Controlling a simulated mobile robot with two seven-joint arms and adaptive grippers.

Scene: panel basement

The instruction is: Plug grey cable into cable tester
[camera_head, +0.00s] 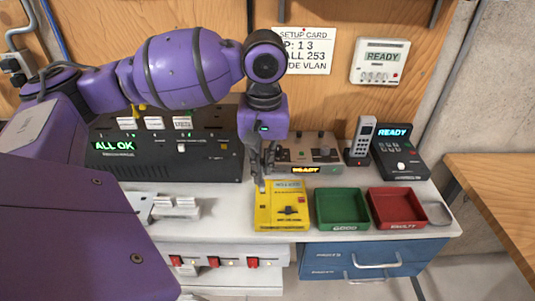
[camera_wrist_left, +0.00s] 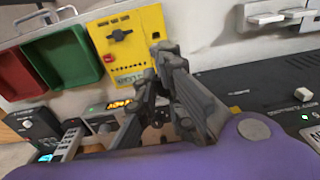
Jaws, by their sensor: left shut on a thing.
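The yellow box, which looks like the cable tester (camera_head: 268,217), lies on the white bench top with a dark socket area on its face. It also shows in the left wrist view (camera_wrist_left: 145,22). My left gripper (camera_head: 262,180) points down at the tester's back left edge and is shut. In the left wrist view my left gripper (camera_wrist_left: 160,58) has its fingertips beside the tester's edge. What it holds is mostly hidden between the fingers; it seems to be the grey cable's end. I cannot tell whether it touches the tester. My right gripper is not in view.
A green tray (camera_head: 342,224) and a red tray (camera_head: 398,221) stand right of the tester. A grey box with a lit READY display (camera_head: 318,170) stands behind it. A black ALL OK panel (camera_head: 160,172) stands at the left. White brackets (camera_head: 175,212) lie left of the tester.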

